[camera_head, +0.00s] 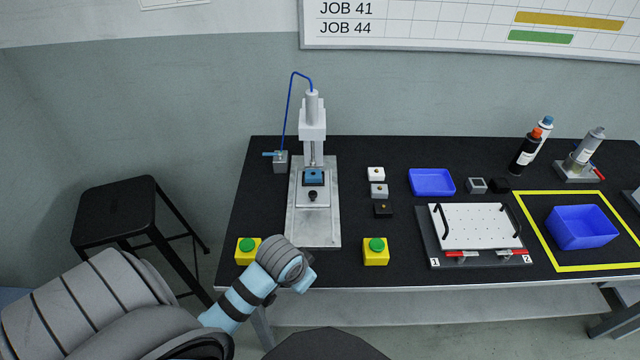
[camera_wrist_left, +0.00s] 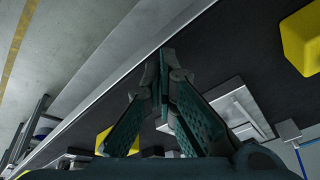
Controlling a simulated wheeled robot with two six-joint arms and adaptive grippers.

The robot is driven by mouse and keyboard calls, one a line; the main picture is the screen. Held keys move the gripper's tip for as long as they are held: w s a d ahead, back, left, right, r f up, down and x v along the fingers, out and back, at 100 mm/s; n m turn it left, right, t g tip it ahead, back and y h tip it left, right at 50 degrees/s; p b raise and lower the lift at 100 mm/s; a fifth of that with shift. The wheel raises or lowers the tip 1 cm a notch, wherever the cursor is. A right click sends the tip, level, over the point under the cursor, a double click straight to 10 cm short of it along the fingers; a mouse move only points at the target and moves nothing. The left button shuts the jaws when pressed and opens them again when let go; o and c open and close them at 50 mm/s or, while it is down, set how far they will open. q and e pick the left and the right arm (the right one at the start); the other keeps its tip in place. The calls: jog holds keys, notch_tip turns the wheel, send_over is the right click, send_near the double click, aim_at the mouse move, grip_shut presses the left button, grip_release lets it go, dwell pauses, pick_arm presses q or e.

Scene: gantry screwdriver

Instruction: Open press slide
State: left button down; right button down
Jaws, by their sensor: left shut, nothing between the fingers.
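The press (camera_head: 312,130) stands at the left part of the black table, a grey column on a metal base plate (camera_head: 313,232). My left arm reaches in from the lower left and ends at the table's front edge, in front of the base plate. In the left wrist view, my left gripper (camera_wrist_left: 164,52) has its fingertips together with nothing between them. It is apart from the knob. My right gripper is not in view.
Yellow boxes with green buttons flank the base plate at left (camera_head: 248,251) and right (camera_head: 375,252). A valve block (camera_head: 280,163) with a blue hose stands left of the press. Small blocks (camera_head: 378,190), a blue tray (camera_head: 432,182) and a white fixture plate (camera_head: 475,226) lie to the right.

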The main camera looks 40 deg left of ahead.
pick_arm(q)
jog(key=shift+n, duration=0.4)
jog(key=w+a+r, duration=0.1)
jog(key=w, duration=0.2)
jog(key=w+a+r, duration=0.1)
jog(key=w+a, duration=0.1)
jog(key=w, duration=0.2)
jog(key=w+a+r, duration=0.1)
jog(key=w+a, duration=0.1)
jog(key=w, duration=0.2)
jog(key=shift+a+r, duration=0.2)
jog(key=shift+r, duration=0.05)
jog(key=w+a+r+n, duration=0.2)
jog(key=w+a+r, duration=0.5)
jog(key=w+r, duration=0.3)
jog(key=b, duration=0.4)
send_over(323, 189)
jog(key=s, duration=0.2)
notch_tip(323, 189, down, 9)
jog(key=shift+w+d, duration=0.1)
jog(key=shift+p, duration=0.3)
